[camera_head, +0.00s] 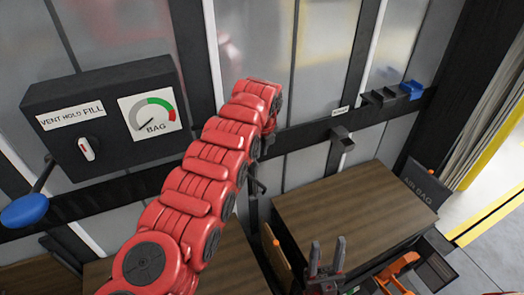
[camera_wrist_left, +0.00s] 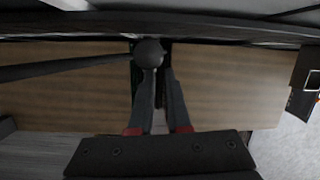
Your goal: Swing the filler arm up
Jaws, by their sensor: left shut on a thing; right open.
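In the left wrist view, a dark rod (camera_wrist_left: 70,66) runs in from the left to a round dark knob (camera_wrist_left: 149,52); I take this for the filler arm. My left gripper (camera_wrist_left: 155,72) is shut on it, with its two grey fingers close together at the knob. In the head view my red left arm hides most of that gripper and the rod; only small dark parts show beside the arm. My right gripper (camera_head: 326,262) is open and empty, fingers up, at the bottom of the head view, in front of the wooden top.
A black control box (camera_head: 105,118) with a VENT/HOLD/FILL knob (camera_head: 87,149) and a BAG gauge (camera_head: 152,115) is at upper left. A blue handle (camera_head: 24,210) sits below it. A wooden top (camera_head: 350,215), an AIR BAG box (camera_head: 420,183) and an orange tool (camera_head: 398,270) are at right.

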